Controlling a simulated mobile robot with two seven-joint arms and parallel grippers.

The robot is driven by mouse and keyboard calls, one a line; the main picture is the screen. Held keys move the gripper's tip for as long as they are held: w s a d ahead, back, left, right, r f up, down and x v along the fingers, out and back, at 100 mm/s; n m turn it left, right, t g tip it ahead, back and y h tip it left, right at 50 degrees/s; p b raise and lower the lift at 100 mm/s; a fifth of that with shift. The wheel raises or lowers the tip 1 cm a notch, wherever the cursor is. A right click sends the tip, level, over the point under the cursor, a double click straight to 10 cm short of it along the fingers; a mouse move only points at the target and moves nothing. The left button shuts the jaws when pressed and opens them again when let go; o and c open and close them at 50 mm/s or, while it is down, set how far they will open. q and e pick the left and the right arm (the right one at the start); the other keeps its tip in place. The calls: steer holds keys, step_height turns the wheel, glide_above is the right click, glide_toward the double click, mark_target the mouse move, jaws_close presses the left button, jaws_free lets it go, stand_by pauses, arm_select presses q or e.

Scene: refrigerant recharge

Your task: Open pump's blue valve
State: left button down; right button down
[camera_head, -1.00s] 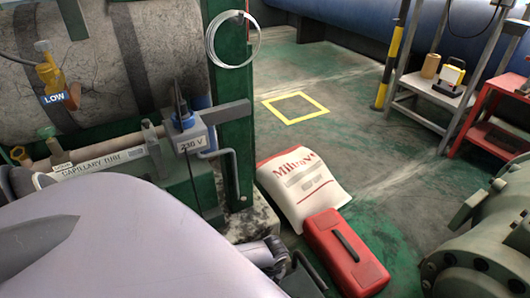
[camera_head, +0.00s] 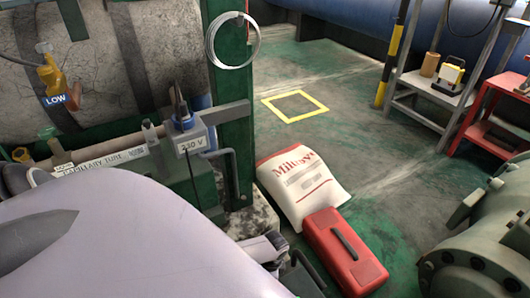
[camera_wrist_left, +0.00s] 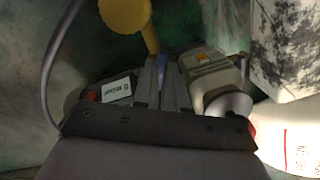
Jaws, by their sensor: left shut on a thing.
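My left gripper (camera_wrist_left: 160,82) shows in the left wrist view with its two grey fingers close together. It is shut on a small blue part (camera_wrist_left: 162,66), seen only as a sliver between the fingertips; I take it for the blue valve. The pump (camera_wrist_left: 215,75), a grey-beige body, lies just beyond and to the right of the fingers, partly hidden. A yellow knob on a stem (camera_wrist_left: 130,14) stands above the fingertips. In the head view my lilac arm fills the lower left and I cannot make out the fingertips. My right gripper is not in view.
A white bag with red lettering (camera_head: 298,187) and a red toolbox (camera_head: 344,250) lie on the floor. A concrete-like tank (camera_head: 90,60) with a yellow LOW valve (camera_head: 50,78) is at left. A grey 230 V box (camera_head: 190,136) sits beside a green post.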

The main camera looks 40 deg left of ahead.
arm_select(q)
steer(key=shift+w+d, duration=0.1)
steer(key=shift+d, duration=0.05)
steer(key=n, duration=0.2)
steer(key=shift+n, duration=0.4)
steer(key=c, duration=1.1)
jaws_free()
